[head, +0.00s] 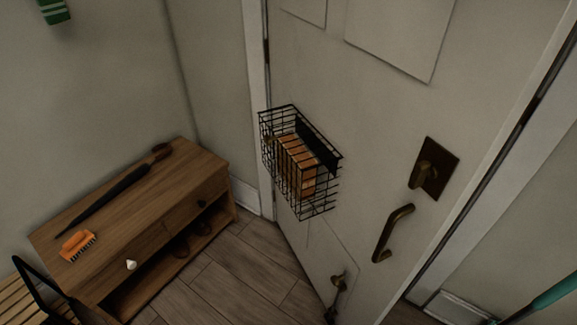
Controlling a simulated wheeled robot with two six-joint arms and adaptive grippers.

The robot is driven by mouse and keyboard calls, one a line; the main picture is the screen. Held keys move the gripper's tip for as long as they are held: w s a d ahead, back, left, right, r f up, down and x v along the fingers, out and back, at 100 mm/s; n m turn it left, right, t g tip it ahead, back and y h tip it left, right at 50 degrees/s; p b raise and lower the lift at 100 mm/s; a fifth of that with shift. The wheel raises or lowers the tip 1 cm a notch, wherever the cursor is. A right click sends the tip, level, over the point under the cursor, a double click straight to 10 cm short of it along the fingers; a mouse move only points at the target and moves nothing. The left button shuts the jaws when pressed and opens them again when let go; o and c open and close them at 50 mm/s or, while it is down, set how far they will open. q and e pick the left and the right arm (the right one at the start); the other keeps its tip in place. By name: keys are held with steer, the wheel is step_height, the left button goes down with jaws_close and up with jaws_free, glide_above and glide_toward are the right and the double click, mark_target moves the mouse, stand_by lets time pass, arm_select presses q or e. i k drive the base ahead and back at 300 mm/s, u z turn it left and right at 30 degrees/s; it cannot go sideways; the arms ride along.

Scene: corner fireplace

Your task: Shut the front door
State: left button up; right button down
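The pale front door (375,130) fills the middle and right of the head view. It looks ajar, with its free edge standing off the frame (545,130) on the right. Dark hinge-like fittings show along its left edge. A bronze pull handle (391,233) and a bronze lock plate with a turn piece (435,170) sit near the free edge. A smaller brass fitting (338,290) is low on the door. A black wire basket (301,160) holding an orange-brown item hangs on the door. Neither of my grippers is in view.
A slatted bench (25,305) is at bottom left. A teal pole (550,295) shows at bottom right. Wooden floor (240,270) is clear between cabinet and door.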

mark_target(394, 85)
steer(key=k, duration=1.2)
steer(key=z, duration=0.35)
steer(key=i, duration=0.65)
steer(key=u, duration=0.35)
